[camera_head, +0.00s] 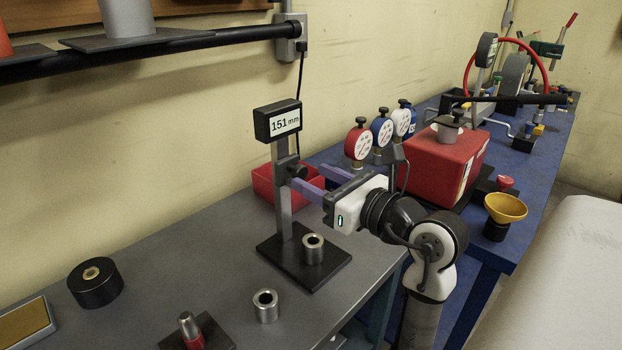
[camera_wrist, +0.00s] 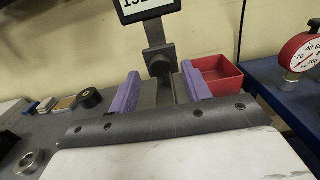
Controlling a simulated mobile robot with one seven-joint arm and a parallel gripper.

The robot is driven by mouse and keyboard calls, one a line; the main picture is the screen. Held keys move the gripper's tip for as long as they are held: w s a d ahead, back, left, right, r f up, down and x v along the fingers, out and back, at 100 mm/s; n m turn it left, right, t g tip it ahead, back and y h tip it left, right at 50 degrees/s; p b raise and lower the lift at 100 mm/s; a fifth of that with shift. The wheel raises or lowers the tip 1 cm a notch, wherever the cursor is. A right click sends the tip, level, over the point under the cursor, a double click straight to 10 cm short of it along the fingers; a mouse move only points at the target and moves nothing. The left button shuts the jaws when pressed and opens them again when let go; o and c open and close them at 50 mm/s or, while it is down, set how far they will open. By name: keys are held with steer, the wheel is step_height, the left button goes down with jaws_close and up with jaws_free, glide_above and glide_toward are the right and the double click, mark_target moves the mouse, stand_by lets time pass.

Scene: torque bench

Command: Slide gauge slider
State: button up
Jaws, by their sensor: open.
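The gauge stands upright on a black base (camera_head: 286,262), with a grey post and a display (camera_head: 277,122) reading 151 mm. Its dark slider (camera_head: 289,167) with a round knob sits partway up the post. The slider also shows in the wrist view (camera_wrist: 160,59), between and just beyond my fingertips. My gripper (camera_head: 311,175) has two purple fingers, open and empty, reaching towards the post at about slider height. In the wrist view the fingers (camera_wrist: 160,71) lie left and right of the slider; I see no clear contact. A steel ring (camera_head: 314,251) stands on the base below.
Another steel ring (camera_head: 265,308) is on the grey bench in front. A red bin (camera_head: 268,184) is behind the post. A black cylinder (camera_head: 95,287) is at left.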

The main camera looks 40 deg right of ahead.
steer(key=s+b, duration=0.2)
steer(key=s, duration=0.9)
steer(key=shift+s+d, duration=0.35)
steer(key=shift+d, duration=0.1)
